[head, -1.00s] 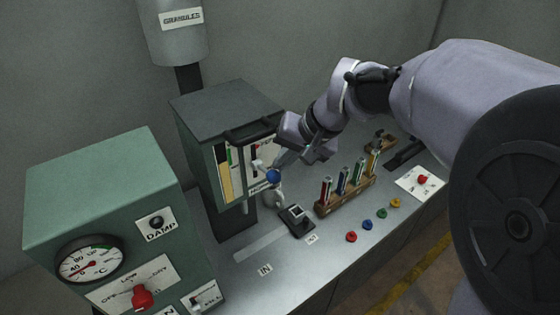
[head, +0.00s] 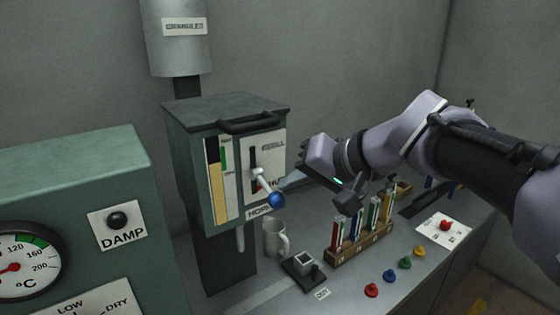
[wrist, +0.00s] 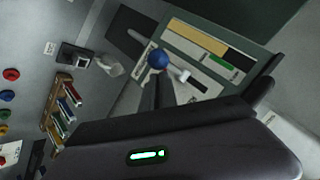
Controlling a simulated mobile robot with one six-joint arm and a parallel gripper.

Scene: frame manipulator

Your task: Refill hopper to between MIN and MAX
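The front panel has a slot and a white lever with a blue knob (head: 277,200), angled down and outward. My gripper (head: 288,184) is at the knob from the right. In the wrist view the fingers (wrist: 157,88) point at the blue knob (wrist: 158,59), very close together. Whether they grip it is unclear.
A white mug (head: 275,238) stands below the hopper. A rack of coloured tubes (head: 360,245), a small dark device (head: 303,265) and coloured buttons (head: 389,276) are on the bench. A green control box (head: 80,190) stands at left. A granules container (head: 178,45) is above the hopper.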

